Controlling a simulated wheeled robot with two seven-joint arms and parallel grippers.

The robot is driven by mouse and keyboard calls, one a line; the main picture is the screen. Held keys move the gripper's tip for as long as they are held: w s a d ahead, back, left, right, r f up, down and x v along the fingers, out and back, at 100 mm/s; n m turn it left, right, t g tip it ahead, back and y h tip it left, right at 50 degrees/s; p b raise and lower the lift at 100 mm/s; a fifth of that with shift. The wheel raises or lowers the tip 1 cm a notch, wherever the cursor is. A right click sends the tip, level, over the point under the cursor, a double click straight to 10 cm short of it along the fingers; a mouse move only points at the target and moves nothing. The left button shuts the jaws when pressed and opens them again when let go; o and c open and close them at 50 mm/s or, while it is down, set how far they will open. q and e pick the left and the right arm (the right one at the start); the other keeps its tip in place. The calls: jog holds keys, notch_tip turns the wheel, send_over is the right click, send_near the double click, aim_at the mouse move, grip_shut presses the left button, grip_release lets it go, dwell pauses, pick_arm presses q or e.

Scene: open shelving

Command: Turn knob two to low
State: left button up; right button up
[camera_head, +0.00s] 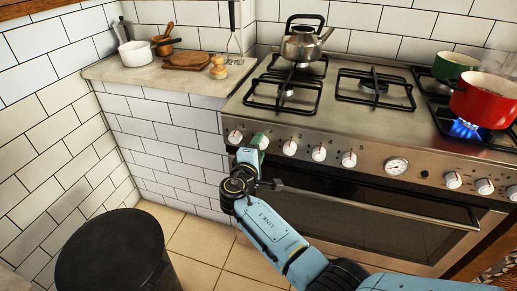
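The stove's front panel (375,160) carries a row of white knobs with red marks. The leftmost knob (235,137) and the third knob (290,147) show clearly. Between them, my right gripper (259,141) reaches up to the panel at the second knob's place. It covers most of that knob, so its setting and any contact cannot be made out. The fingers are too small and overlapped to show whether they are open or shut. My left gripper is not in view.
A lit blue flame (464,128) burns under a red pot (485,98) at the right, by a green pot (454,66). A kettle (303,45) stands at the back. The oven handle (375,207) juts out below. A black bin (110,252) stands lower left.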

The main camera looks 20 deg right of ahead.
jog(key=shift+o, duration=0.3)
jog(key=shift+s+a, duration=0.1)
pick_arm(q)
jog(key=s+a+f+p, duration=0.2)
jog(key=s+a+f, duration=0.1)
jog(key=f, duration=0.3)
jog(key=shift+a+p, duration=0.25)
jog(key=shift+p, duration=0.15)
pick_arm(e)
jog(key=f+v, duration=0.1)
jog(key=v, duration=1.2)
jog(key=shift+r, duration=0.5)
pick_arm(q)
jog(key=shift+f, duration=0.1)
